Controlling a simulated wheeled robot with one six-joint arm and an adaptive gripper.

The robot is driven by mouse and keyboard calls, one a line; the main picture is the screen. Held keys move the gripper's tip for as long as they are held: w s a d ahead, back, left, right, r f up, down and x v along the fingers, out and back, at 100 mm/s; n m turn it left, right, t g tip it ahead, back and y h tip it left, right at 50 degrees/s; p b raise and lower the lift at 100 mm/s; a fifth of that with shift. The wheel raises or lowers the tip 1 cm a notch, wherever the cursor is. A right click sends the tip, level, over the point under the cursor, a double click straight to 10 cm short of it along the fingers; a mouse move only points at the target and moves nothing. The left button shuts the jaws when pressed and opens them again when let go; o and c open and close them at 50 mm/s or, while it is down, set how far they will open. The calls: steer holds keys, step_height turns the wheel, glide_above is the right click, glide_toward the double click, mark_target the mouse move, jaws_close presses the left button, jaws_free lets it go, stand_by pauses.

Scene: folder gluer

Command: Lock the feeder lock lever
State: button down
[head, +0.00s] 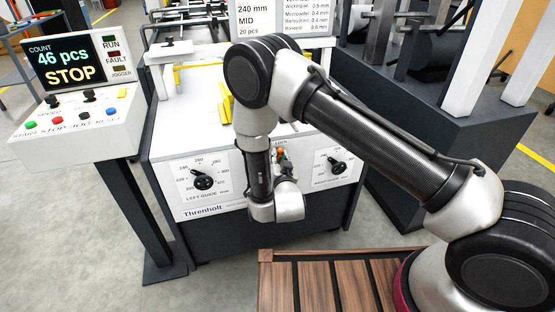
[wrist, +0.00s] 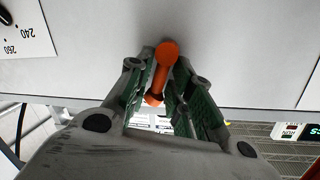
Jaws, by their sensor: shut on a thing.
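The feeder lock lever is an orange rod with a round knob (wrist: 166,54) in the middle of the wrist view, in front of the grey machine panel. My gripper (wrist: 163,78) is shut on it, with the green-padded fingers on either side of the rod. In the head view a small orange bit of the lever (head: 281,153) shows at the machine front, between the two dials and below the "LOCK" lettering. My wrist and arm hide most of it there. The lever's pivot and exact angle cannot be told.
The left guide dial (head: 204,181) and right guide dial (head: 337,167) flank my gripper on the white front panel. A control stand (head: 75,80) at left reads 46 pcs, STOP. A dark machine frame (head: 430,120) stands at right. Grey floor lies open at lower left.

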steer(key=shift+d+f, duration=0.1)
stand_by(0.3)
steer(key=c, duration=1.3)
jaws_free()
steer(key=shift+c, duration=0.2)
steer(key=s+r, duration=0.1)
steer(key=s, duration=0.6)
steer(key=shift+s+d, duration=0.25)
steer(key=shift+d, duration=0.15)
